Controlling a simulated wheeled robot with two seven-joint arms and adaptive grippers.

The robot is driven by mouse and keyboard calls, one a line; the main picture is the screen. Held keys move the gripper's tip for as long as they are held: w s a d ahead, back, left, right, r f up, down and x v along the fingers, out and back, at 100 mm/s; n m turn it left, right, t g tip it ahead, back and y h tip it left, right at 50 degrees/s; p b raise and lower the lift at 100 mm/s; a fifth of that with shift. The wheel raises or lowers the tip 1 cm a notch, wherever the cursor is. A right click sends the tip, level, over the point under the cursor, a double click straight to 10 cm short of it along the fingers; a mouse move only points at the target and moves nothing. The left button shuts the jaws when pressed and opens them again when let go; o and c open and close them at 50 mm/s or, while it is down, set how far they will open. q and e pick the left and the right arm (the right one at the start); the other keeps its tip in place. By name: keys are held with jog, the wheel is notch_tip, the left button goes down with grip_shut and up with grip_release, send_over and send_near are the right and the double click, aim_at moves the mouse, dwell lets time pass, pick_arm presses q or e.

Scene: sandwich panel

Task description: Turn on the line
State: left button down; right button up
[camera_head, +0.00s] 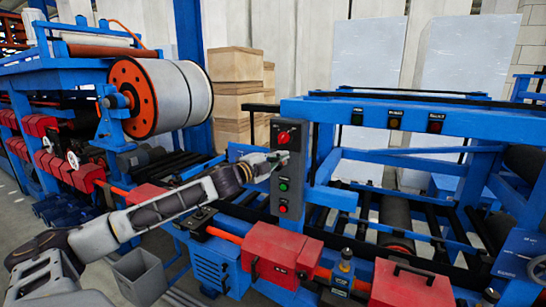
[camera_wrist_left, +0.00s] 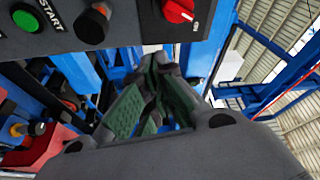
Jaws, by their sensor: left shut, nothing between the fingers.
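A grey upright control panel (camera_head: 293,190) stands at the front of the blue machine. A red rotary switch (camera_head: 284,138) sits near its top, with a green button (camera_head: 283,186) lower down and another small button (camera_head: 283,208) below it. My left gripper (camera_head: 277,158) is shut and empty, at the panel face between the red switch and the green button; contact cannot be told. My right gripper is out of view.
A blue frame (camera_head: 380,115) with more small buttons spans the right. Red boxes (camera_head: 280,252) line the front below the panel. A large white roll (camera_head: 180,97) stands at left, with stacked cartons (camera_head: 235,66) behind. A grey bin (camera_head: 138,278) is on the floor.

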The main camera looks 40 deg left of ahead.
pick_arm(q)
jog(key=shift+s+a+r+p, duration=0.15)
jog(key=shift+s+p, duration=0.15)
jog(key=shift+s, duration=0.4)
jog(key=shift+s+d+r+p, duration=0.1)
jog(key=shift+s+p, duration=0.2)
jog(key=shift+s, duration=0.4)
jog(key=shift+n, duration=0.5)
